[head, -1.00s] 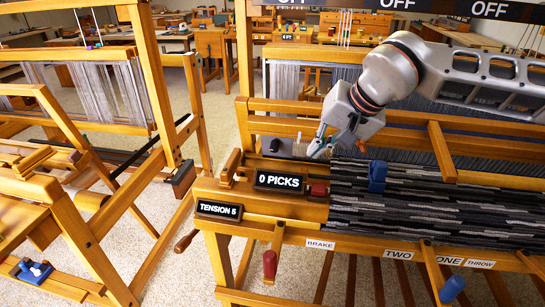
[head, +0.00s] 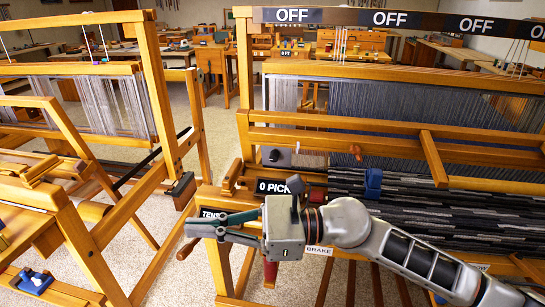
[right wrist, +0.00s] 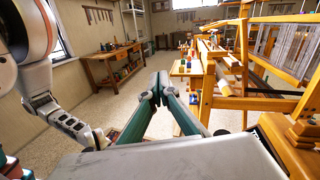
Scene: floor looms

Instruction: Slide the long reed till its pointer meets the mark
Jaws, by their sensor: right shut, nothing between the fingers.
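My right gripper (head: 190,232) is in front of the right loom's left front corner in the head view. It points left and its fingers are shut with nothing between them; they also meet in the right wrist view (right wrist: 158,90). The right loom has wooden crossbars (head: 350,120) in front of its grey warp (head: 400,105). A grey plate with a black knob (head: 274,156) sits at their left end. I cannot make out which part is the long reed, nor its pointer or mark.
Dark striped cloth (head: 440,215) and a blue clip (head: 373,183) lie behind my right arm. My arm partly hides the picks sign (head: 275,187), tension sign and brake label (head: 320,250). Another loom (head: 165,100) stands left. Carpeted floor (head: 200,95) lies between the looms.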

